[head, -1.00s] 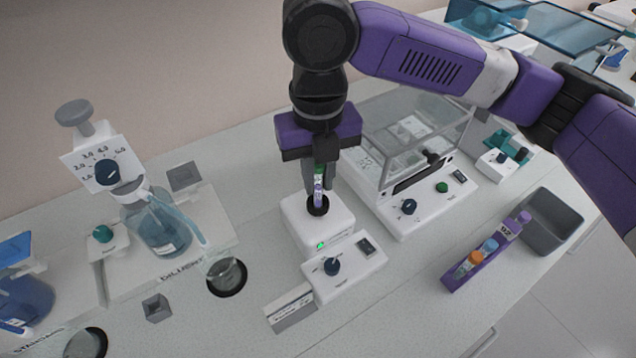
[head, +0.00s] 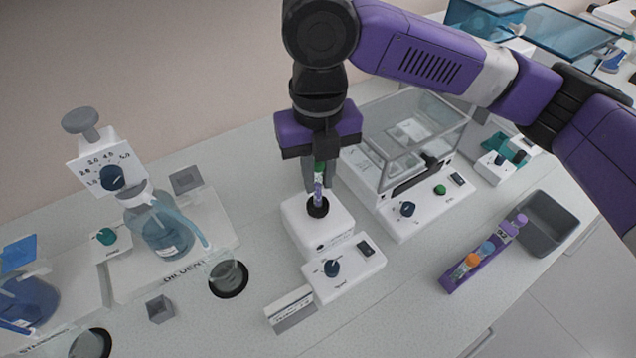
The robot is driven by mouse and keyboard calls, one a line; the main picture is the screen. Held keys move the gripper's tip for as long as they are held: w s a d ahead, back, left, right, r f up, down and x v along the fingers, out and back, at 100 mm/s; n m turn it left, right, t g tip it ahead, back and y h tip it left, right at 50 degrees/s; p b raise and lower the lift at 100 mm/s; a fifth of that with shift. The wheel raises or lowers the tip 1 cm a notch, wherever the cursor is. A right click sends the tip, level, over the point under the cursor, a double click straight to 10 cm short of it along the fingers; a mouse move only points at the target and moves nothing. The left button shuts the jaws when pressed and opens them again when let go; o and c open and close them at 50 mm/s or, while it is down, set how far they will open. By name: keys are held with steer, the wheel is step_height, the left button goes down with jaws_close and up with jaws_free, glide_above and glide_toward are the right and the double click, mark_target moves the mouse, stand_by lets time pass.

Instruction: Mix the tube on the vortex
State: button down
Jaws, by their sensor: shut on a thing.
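My gripper (head: 319,178) points straight down and is shut on a small tube (head: 318,190) with a green cap and a purple label. The tube is upright, and its lower end is at the black cup of the vortex mixer (head: 337,228). Whether its bottom touches the cup floor is hidden. No green light shows on the vortex.
A purple rack (head: 484,256) with several capped tubes and a grey bin (head: 545,224) stand at the right. A dispenser bottle (head: 160,228) and a beaker (head: 228,277) are at the left.

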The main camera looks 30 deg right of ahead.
steer(key=shift+r+p, duration=2.05)
steer(key=shift+r, duration=0.75)
